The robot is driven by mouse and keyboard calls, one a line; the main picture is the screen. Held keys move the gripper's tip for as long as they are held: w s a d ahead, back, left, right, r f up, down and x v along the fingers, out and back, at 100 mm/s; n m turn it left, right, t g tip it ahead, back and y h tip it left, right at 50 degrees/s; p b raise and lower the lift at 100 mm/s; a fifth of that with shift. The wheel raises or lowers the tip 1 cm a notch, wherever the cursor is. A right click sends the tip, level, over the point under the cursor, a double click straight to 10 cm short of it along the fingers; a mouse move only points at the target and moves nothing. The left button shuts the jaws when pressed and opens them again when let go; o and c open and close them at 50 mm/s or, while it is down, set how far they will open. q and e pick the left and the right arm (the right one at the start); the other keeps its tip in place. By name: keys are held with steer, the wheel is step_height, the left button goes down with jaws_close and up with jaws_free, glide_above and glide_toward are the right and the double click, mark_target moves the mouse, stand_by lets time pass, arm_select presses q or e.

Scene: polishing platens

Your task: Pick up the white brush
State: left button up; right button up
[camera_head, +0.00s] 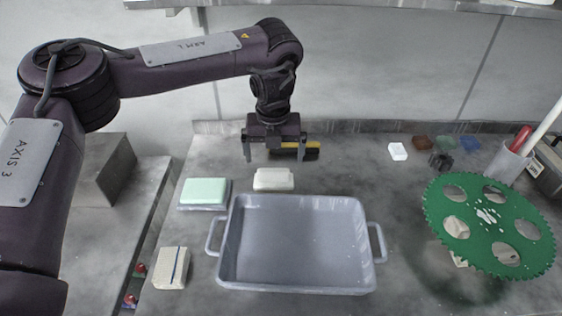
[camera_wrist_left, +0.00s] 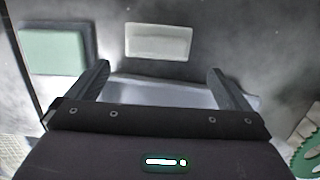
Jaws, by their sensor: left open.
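The white brush (camera_head: 273,179) looks like a pale oblong block with no bristles visible. It lies flat on the grey bench just behind the grey tray (camera_head: 232,285). In the left wrist view the white brush (camera_wrist_left: 158,42) lies beyond the fingertips, centred between them. My left gripper (camera_head: 275,157) is open and empty, pointing down, above and a little behind the brush and apart from it. It also shows open in the left wrist view (camera_wrist_left: 159,70). My right gripper is not in view.
A pale green block on a grey base (camera_head: 204,192) sits left of the brush. A yellow and black item (camera_head: 308,150) is behind my left gripper. A beige block (camera_head: 170,268) stands front left. A green toothed disc (camera_head: 490,228) is at right. Small blocks line the back right.

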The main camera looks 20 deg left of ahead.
arm_select(q)
steer(key=shift+w+f, duration=0.2)
steer(key=shift+f, duration=0.2)
step_height(320, 180, down, 2)
steer(key=shift+a+f, duration=0.15)
steer(key=shift+f, duration=0.1)
steer(key=f, duration=0.3)
steer(key=w+f, duration=0.1)
steer(key=shift+a+f, duration=0.2)
steer(key=shift+a, duration=0.05)
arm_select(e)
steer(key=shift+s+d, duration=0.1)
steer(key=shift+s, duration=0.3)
arm_select(q)
steer(key=c, duration=1.1)
steer(key=shift+o, duration=0.2)
steer(key=shift+r, duration=0.2)
step_height(320, 180, up, 12)
step_height(320, 180, up, 8)
steer(key=p, duration=0.3)
glide_above(274, 170)
steer(key=shift+f, duration=0.1)
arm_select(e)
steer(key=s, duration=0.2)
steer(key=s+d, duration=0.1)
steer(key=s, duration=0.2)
